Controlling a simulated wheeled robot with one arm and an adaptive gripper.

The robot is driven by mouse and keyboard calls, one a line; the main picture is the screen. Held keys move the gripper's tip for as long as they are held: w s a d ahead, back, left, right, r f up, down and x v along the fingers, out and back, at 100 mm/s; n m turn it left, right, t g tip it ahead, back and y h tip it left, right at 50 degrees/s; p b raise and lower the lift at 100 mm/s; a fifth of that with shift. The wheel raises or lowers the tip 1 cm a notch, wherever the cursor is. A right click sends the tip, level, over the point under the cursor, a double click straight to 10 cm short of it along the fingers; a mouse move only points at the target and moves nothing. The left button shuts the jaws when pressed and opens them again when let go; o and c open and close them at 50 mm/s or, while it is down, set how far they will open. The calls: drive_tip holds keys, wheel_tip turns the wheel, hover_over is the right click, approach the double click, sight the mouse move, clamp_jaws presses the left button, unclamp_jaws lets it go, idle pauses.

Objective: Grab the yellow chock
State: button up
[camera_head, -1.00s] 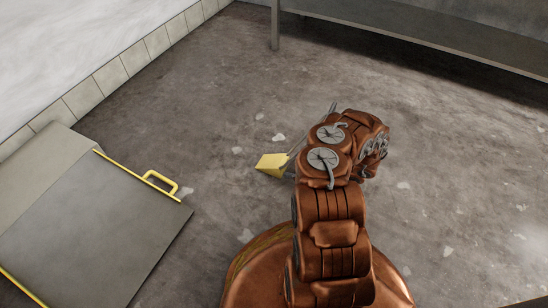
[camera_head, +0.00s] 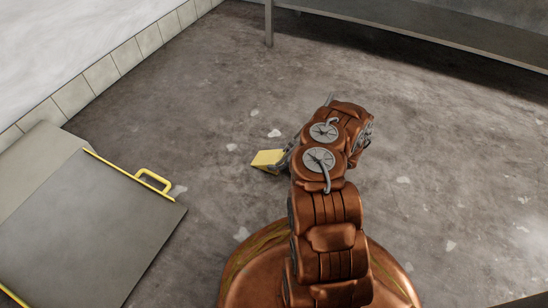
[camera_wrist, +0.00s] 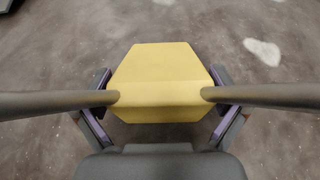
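The yellow chock (camera_wrist: 157,68) is a wedge-like block on the concrete floor, filling the middle of the wrist view. In the head view, the chock (camera_head: 266,159) lies just left of my gripper, which partly hides it. In the wrist view, my gripper (camera_wrist: 160,85) has its two dark, purple-edged fingers spread, one on each side of the chock. A narrow gap shows by the fingertips, so the gripper looks open around the block.
A grey ramp (camera_head: 85,235) with yellow edges and a yellow handle (camera_head: 154,180) lies at the left. A metal bench or shelf (camera_head: 420,35) stands along the back. The floor around the chock is clear apart from pale patches.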

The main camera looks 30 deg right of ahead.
drive_tip(key=c, duration=1.1)
drive_tip(key=shift+c, duration=0.2)
drive_tip(key=shift+r, duration=0.1)
